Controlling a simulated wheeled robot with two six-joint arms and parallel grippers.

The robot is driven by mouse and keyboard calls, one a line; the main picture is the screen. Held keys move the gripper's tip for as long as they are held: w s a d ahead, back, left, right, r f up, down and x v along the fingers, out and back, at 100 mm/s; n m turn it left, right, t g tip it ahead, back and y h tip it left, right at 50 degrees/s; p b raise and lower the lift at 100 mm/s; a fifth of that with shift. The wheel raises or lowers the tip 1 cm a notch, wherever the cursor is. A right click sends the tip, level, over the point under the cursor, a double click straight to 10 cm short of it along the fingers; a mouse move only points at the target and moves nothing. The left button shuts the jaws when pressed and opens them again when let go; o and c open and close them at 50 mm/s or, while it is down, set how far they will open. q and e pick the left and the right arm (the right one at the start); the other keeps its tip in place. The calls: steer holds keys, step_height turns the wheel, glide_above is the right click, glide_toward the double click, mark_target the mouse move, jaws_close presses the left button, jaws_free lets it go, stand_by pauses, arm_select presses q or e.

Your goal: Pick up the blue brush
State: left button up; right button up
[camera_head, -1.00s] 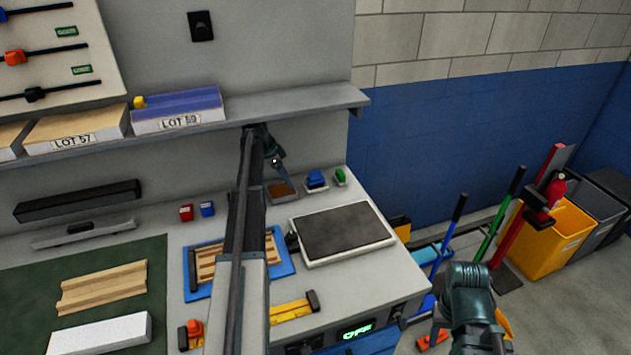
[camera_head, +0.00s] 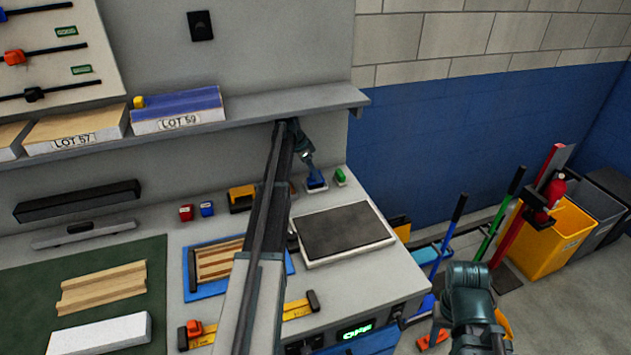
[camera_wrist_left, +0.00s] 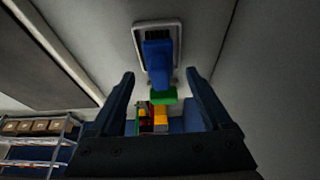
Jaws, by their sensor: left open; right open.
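The blue brush (camera_head: 316,183) sits upright in a small light tray at the back of the bench, right of my left arm. My left gripper (camera_head: 309,166) is just above it, partly covering it in the head view. In the left wrist view the blue brush (camera_wrist_left: 157,62) lies between and ahead of the two spread fingertips of my left gripper (camera_wrist_left: 160,78), with no finger visibly touching it. My right gripper (camera_head: 473,305) is at the lower right, in front of the bench's right side; its fingers are hard to make out.
A green brush (camera_head: 341,177) stands just right of the blue one. A dark-topped plate (camera_head: 343,230) lies in front of them. The shelf (camera_head: 240,121) overhangs behind my left arm. Red and blue small blocks stand farther left.

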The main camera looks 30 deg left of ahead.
arm_select(q)
steer(key=shift+b+x, duration=0.65)
steer(key=shift+x, duration=0.35)
steer(key=shift+f+b, duration=0.45)
steer(key=shift+f, duration=0.15)
steer(key=shift+r, duration=0.15)
jaws_close()
